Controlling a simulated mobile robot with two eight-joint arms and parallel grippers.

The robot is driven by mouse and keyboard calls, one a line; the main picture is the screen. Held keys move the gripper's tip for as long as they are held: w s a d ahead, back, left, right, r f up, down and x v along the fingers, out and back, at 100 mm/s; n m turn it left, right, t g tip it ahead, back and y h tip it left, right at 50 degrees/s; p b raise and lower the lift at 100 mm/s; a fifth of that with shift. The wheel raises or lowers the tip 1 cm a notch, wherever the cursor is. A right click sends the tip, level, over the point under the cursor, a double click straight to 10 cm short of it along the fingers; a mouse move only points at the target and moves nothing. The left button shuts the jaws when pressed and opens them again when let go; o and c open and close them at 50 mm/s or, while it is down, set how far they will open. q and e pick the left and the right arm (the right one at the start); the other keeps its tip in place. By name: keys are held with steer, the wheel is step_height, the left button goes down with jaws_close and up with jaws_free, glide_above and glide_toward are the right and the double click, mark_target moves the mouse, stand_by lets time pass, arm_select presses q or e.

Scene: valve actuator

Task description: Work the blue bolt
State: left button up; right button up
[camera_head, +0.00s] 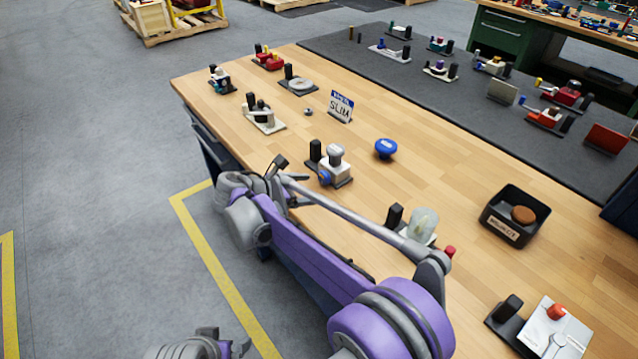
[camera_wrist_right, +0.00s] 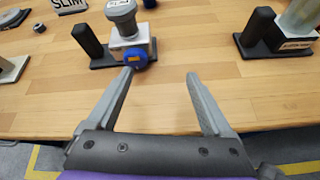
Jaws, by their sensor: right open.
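The blue bolt (camera_head: 325,177) is a round blue knob on the near side of a pale block (camera_head: 337,171) with a grey cap. The block sits on a dark base with a black post, near the table's front edge. In the right wrist view the blue bolt (camera_wrist_right: 136,57) lies just beyond the tip of the left finger. My right gripper (camera_wrist_right: 160,73) is open and empty, its two fingers pointing toward the block. The bolt is left of the middle of its gap, and I see no clear contact.
The wooden table (camera_head: 450,185) holds a loose blue knob (camera_head: 386,147), a SLIM sign (camera_head: 341,106) and a black bin (camera_head: 514,215) with a brown disc. A fixture with a translucent part (camera_head: 423,223) stands to the right. Bare wood surrounds the block.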

steer(key=n+t+h, duration=0.1)
steer(key=n, duration=0.1)
glide_toward(322, 179)
steer(key=x, duration=0.9)
steer(key=shift+a+f, duration=0.1)
steer(key=shift+f, duration=0.05)
steer(key=shift+c, duration=0.3)
jaws_close()
steer(key=shift+m+t+y, duration=0.3)
steer(key=shift+m+t, duration=0.2)
steer(key=shift+m, duration=0.1)
steer(key=shift+m+b, duration=0.3)
steer(key=shift+b, duration=0.05)
steer(key=shift+o, duration=0.3)
jaws_free()
